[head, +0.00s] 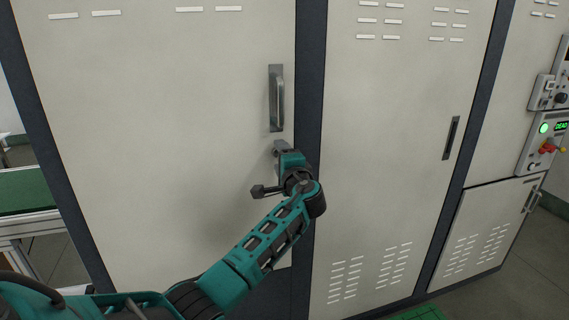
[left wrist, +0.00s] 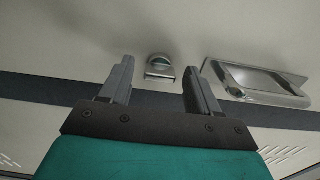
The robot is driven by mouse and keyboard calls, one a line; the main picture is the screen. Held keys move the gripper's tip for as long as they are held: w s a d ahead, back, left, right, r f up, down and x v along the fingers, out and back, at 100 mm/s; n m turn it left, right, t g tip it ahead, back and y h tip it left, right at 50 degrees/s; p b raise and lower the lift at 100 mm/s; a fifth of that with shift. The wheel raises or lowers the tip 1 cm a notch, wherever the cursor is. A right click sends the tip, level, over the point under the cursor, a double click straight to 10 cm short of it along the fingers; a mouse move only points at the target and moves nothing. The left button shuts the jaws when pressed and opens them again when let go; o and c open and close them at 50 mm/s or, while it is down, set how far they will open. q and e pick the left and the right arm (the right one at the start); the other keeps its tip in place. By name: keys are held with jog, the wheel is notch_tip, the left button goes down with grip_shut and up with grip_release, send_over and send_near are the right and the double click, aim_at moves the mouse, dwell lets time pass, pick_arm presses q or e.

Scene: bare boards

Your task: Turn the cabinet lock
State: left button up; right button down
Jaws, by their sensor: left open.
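In the head view my left gripper (head: 281,148) is at the door's right edge, just below the handle (head: 275,98), and the lock is not clearly seen there. The cabinet door (head: 170,120) is shut. My right gripper is not in view.
The metal handle (left wrist: 258,83) is close to the right finger in the left wrist view. A second cabinet door (head: 390,150) with its own handle (head: 452,138) stands to the right. A control panel (head: 545,140) with a green light is at the far right.

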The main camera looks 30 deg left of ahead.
pick_arm(q)
jog(key=v, duration=1.2)
jog(key=shift+s+d+b, duration=0.25)
jog(key=shift+s+b, duration=0.05)
jog(key=shift+b, duration=0.05)
jog(key=s+d+f+h, duration=0.3)
jog(key=s+f+h, duration=0.15)
jog(key=f, duration=0.55)
jog(key=s+d+f+h, duration=0.3)
jog(key=f+h, duration=0.2)
jog(key=f, duration=0.6)
jog(key=s+d+f+n+h, duration=0.2)
jog(key=s+d+f+h, duration=0.1)
jog(key=s, duration=0.5)
jog(key=s+d+f+n+h, duration=0.3)
jog(key=s+f, duration=0.2)
jog(key=s, duration=0.4)
jog(key=shift+s+d+n+g, duration=0.2)
jog(key=shift+s+n+g, duration=0.1)
jog(key=shift+s, duration=0.05)
